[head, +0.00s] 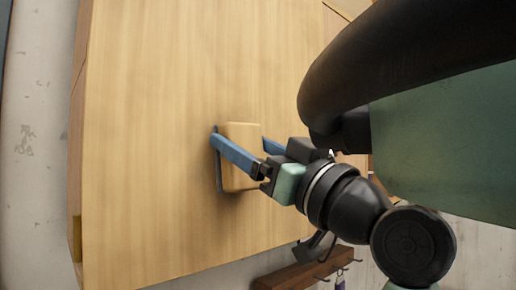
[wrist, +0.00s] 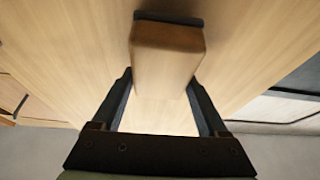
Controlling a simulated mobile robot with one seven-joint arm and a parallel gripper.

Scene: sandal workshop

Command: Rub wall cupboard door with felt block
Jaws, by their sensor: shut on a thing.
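The wall cupboard door (head: 160,110) is a broad pale wood panel that fills much of the head view; it also fills the upper part of the wrist view (wrist: 80,45). The felt block (head: 241,157) has a tan body with a thin dark layer on the side facing the door. It lies at the door's face, and it shows in the wrist view (wrist: 167,55) too. My gripper (head: 238,150) is shut on the block, its blue fingers on either side. Whether the dark layer fully touches the door is hard to tell.
A dark wooden rail with hooks (head: 305,272) is on the wall below the cupboard, with small things hanging from it. A worn pale wall (head: 35,150) lies left of the cupboard. The door's face around the block is clear.

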